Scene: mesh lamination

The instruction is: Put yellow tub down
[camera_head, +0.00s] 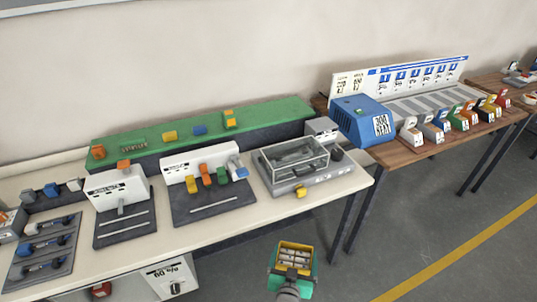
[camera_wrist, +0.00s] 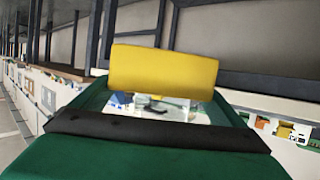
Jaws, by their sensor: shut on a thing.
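My gripper (camera_head: 293,258) is at the bottom centre of the head view, in front of the bench and over the floor. It shows as a teal and yellow shape, and its fingers are hard to make out. In the wrist view a plain yellow block-like piece, which I take to be the yellow tub (camera_wrist: 163,72), lies across the far end of green and black parts. My gripper is shut on it. Small pale and blue things show just under its edge. The tub's underside and the contact with the fingers are hidden.
The cream bench (camera_head: 270,210) carries dark trays, white stands and a clear-lidded machine (camera_head: 294,157). A green shelf (camera_head: 205,131) at its back holds small coloured tubs. A wooden table (camera_head: 420,150) at the right holds a blue box (camera_head: 356,120) and several coloured holders. The bench's front strip is partly clear.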

